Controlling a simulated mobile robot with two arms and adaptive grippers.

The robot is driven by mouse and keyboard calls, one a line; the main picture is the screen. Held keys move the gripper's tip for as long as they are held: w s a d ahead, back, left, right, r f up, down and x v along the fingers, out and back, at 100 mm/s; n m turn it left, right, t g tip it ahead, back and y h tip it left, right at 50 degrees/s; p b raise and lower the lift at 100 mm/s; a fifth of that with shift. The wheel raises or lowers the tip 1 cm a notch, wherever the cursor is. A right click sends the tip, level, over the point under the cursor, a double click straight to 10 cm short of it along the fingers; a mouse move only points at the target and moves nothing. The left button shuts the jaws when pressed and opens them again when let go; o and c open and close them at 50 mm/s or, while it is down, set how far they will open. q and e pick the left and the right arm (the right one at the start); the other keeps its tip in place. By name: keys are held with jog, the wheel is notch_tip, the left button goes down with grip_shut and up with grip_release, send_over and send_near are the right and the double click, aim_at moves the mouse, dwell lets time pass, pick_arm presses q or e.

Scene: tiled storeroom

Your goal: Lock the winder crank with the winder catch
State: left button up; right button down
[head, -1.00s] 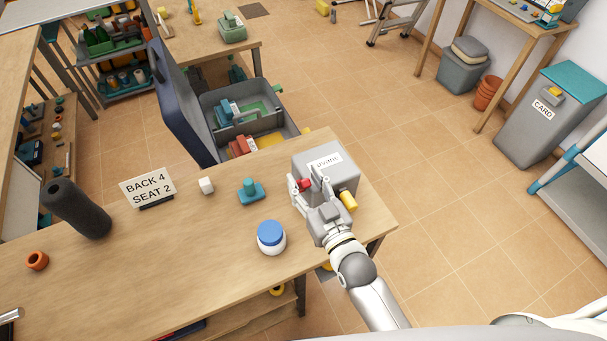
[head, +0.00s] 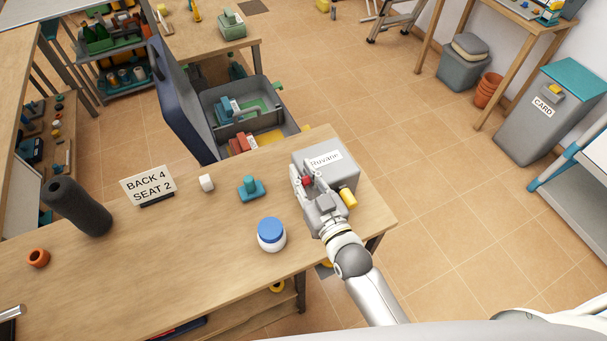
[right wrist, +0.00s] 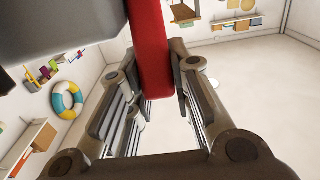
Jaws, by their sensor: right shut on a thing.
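The winder is a grey box (head: 341,171) with a white label on top, standing at the right end of the wooden bench. A yellow knob (head: 348,197) sticks out at its front right side. A red part (head: 308,181) is at its front left; it also shows as a red bar in the right wrist view (right wrist: 150,50). My right gripper (head: 304,178) is shut on the red part, which lies between the fingers beside the grey body. I cannot tell whether this red part is the catch or the crank.
An open grey case (head: 178,100) is behind the bench.

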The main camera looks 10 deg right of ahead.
jog(key=shift+f, duration=0.1)
jog(key=shift+f+b, duration=0.1)
jog(key=shift+b, duration=0.3)
jog(key=t+b, duration=0.1)
jog(key=b, duration=0.1)
jog(key=s+f+b, duration=0.1)
jog(key=b, duration=0.1)
jog(key=shift+d+t+y, duration=0.2)
jog(key=shift+t+y, duration=0.1)
jog(key=shift+t, duration=0.1)
jog(key=shift+s+r+t+b, duration=0.1)
jog(key=shift+s+t+b, duration=0.25)
jog(key=shift+b, duration=0.5)
jog(key=shift+r, duration=0.1)
jog(key=c, duration=1.3)
grip_release()
